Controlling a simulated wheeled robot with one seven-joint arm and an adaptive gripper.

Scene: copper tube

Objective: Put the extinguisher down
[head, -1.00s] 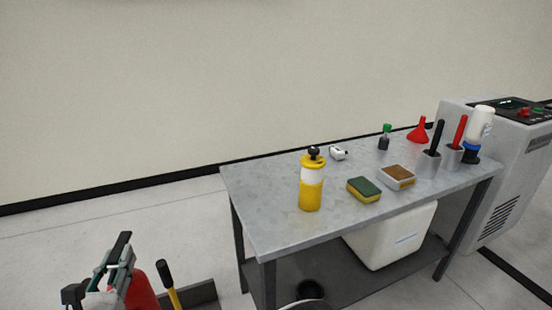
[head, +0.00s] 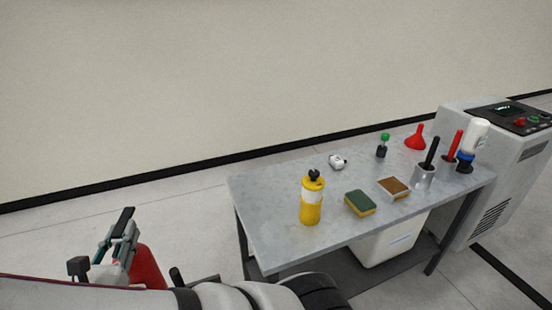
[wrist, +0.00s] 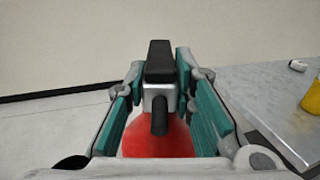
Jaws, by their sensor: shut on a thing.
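The red extinguisher (head: 147,268) is at the lower left of the head view, with its lower part hidden by my arm and the frame edge. My gripper (head: 118,238) is around its top. In the wrist view, my gripper (wrist: 160,98) has its teal-padded fingers on both sides of the extinguisher's grey neck and black handle (wrist: 160,62). The red body (wrist: 150,140) shows below and between the fingers. The extinguisher looks upright. Whether its base touches the floor is hidden.
A grey metal table (head: 275,235) stands to the right, holding a yellow bottle (head: 311,205), a sponge (head: 360,203), a red funnel (head: 415,138) and other items. A white container (head: 385,245) sits beneath. A grey machine (head: 500,160) stands beyond. Open floor shows left of the table.

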